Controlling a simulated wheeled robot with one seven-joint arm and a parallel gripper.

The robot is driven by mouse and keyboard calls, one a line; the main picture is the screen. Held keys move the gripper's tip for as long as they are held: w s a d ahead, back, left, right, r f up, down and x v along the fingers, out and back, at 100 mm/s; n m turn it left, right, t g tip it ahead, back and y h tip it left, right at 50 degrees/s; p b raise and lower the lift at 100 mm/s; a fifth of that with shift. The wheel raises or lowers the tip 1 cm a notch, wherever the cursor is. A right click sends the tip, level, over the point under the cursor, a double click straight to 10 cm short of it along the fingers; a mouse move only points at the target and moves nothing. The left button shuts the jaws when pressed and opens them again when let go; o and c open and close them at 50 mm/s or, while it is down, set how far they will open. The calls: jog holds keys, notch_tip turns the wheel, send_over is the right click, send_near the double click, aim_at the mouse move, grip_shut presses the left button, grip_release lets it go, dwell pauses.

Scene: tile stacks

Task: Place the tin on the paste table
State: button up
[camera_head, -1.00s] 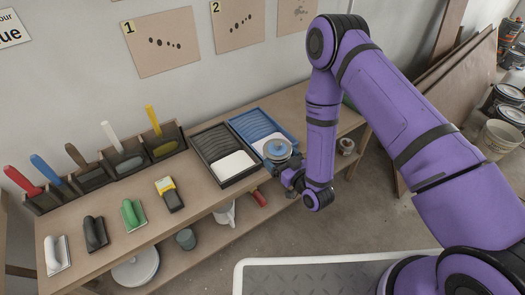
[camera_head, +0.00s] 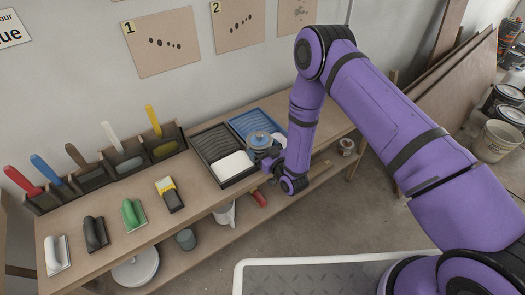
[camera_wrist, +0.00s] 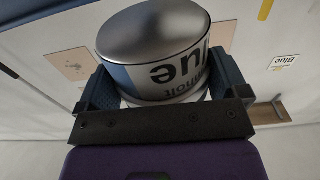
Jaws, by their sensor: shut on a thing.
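The tin (camera_head: 258,139) has a blue-grey top in the head view. In the wrist view the tin (camera_wrist: 155,45) shows a bare metal end and a white and blue label with upside-down lettering, partly readable as "ue". My gripper (camera_head: 268,155) is shut on the tin, with one blue finger on each side of it in the wrist view. The tin is over the front part of the blue tray; I cannot tell its height above it. I take the long wooden bench (camera_head: 160,225) as the paste table.
A blue tray (camera_head: 243,124) and a black tray (camera_head: 205,142) with a white pad lie side by side. Handled tools stand in a rack (camera_head: 95,177) at the back left. Floats (camera_head: 132,214) and a yellow-black brush (camera_head: 168,194) lie in front. The bench's right end looks clear.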

jog(key=shift+f, duration=0.45)
jog(key=shift+f, duration=0.6)
jog(key=o, duration=1.2)
jog(key=shift+o, duration=0.2)
jog(key=shift+r, duration=0.2)
jog(key=v, duration=1.2)
jog(key=shift+r, duration=0.35)
